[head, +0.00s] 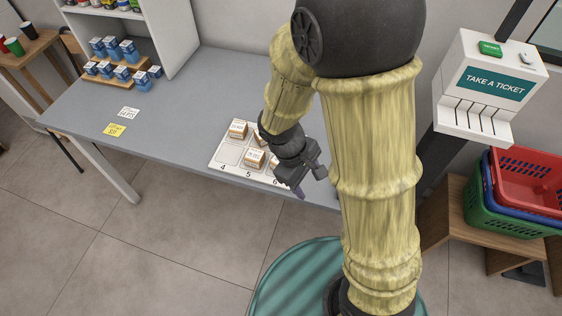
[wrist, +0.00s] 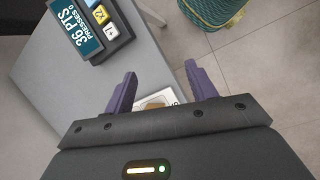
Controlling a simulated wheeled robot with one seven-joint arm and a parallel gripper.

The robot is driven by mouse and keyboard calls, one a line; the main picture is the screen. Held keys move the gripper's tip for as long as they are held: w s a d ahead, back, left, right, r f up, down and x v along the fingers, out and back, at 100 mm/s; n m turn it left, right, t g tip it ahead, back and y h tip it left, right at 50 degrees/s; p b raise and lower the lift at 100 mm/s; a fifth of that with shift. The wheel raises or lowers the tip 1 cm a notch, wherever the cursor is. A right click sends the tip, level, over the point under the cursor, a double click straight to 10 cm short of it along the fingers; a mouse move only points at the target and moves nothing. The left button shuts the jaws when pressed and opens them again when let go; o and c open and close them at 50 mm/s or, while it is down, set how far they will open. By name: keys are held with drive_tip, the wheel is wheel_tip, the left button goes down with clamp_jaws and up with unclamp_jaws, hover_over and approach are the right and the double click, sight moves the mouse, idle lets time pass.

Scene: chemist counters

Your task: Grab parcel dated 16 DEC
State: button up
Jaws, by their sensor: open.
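Several small white-and-brown parcels sit on a white numbered tray (head: 226,156) at the front edge of the grey counter. One parcel (head: 238,129) stands at the back left of the tray, and another parcel (head: 254,158) stands by the number 5. Others are partly hidden behind my arm; the dates are too small to read. My gripper (head: 299,190) is at the tray's right end, near the number 6. In the wrist view my gripper (wrist: 160,90) is open and empty, its purple fingers apart. A small part of the tray and a brown patch show low between them.
Yellow and white cards (head: 115,129) lie on the counter (head: 180,120), left of the tray. Boxed goods (head: 122,72) stand on a wooden riser behind. A ticket machine (head: 490,85) and stacked baskets (head: 510,190) are on the right. The wrist view shows a points display (wrist: 75,35) with buttons.

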drive_tip(key=w+a+f+n+t+h, duration=0.1)
drive_tip(key=a+f+n+t+h, duration=0.1)
drive_tip(key=a+n+t, duration=0.3)
drive_tip(key=a+f+n+t+h+p, duration=0.1)
drive_tip(key=a+n+t, duration=0.4)
drive_tip(key=a+n, duration=0.6)
drive_tip(key=shift+w+a+f+n+t+h, duration=0.35)
drive_tip(key=shift+f+n+h, duration=0.4)
drive_tip(key=shift+h, duration=0.45)
drive_tip(key=shift+d+f, duration=0.1)
drive_tip(key=p, duration=0.2)
hover_over(270, 179)
wheel_tip(270, 179, down, 4)
drive_tip(key=shift+f, duration=0.2)
drive_tip(key=x, duration=0.6)
drive_tip(key=shift+p, duration=0.3)
drive_tip(key=shift+c, duration=0.5)
